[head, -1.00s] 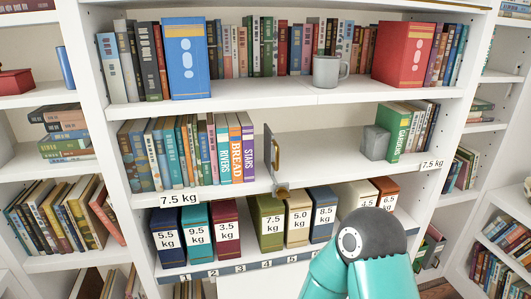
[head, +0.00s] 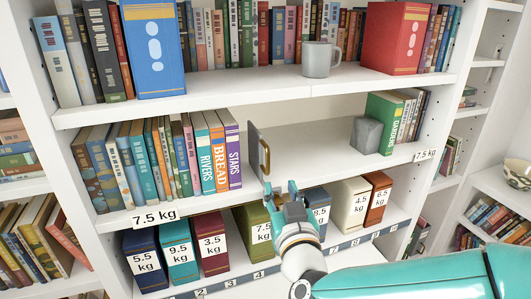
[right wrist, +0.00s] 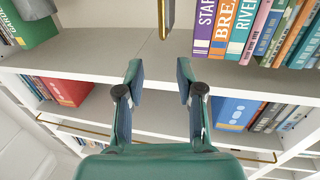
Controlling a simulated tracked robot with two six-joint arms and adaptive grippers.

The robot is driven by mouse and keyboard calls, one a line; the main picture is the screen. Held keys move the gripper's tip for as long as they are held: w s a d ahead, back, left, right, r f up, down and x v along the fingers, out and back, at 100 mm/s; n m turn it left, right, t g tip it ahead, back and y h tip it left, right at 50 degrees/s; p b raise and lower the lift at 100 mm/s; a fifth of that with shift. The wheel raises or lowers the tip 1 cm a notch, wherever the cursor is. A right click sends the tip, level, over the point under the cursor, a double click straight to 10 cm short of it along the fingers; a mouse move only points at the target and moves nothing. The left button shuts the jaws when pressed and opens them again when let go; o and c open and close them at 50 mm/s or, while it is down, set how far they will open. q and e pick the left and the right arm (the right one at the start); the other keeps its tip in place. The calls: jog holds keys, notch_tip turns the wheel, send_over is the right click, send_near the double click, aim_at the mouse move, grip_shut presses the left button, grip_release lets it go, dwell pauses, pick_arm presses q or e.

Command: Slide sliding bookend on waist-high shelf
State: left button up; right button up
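The sliding bookend (head: 258,150), a thin grey plate with a brass front edge, stands upright on the waist-high shelf (head: 315,160). It is just right of a row of books ending with the purple STARS book (head: 233,155). My right gripper (head: 281,188) is at the shelf's front edge, just below and right of the bookend. In the right wrist view its two fingers (right wrist: 160,72) are apart with nothing between them, and the bookend (right wrist: 166,14) is beyond the fingertips. The bookend's lower front is partly hidden by the gripper. My left gripper is not in view.
The waist-high shelf is clear between the bookend and a grey block (head: 366,135) beside the green book (head: 386,122). Weight labels (head: 156,216) hang at both shelf ends. Weight-marked boxes (head: 211,245) stand on the shelf below, close under my right gripper.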

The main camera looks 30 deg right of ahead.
aim_at(268, 157)
jog(key=p+x, duration=0.1)
jog(key=x, duration=1.3)
jog(key=shift+w+d+f+p, duration=0.1)
jog(key=shift+w+p, duration=0.25)
jog(key=shift+w, duration=0.05)
grip_shut()
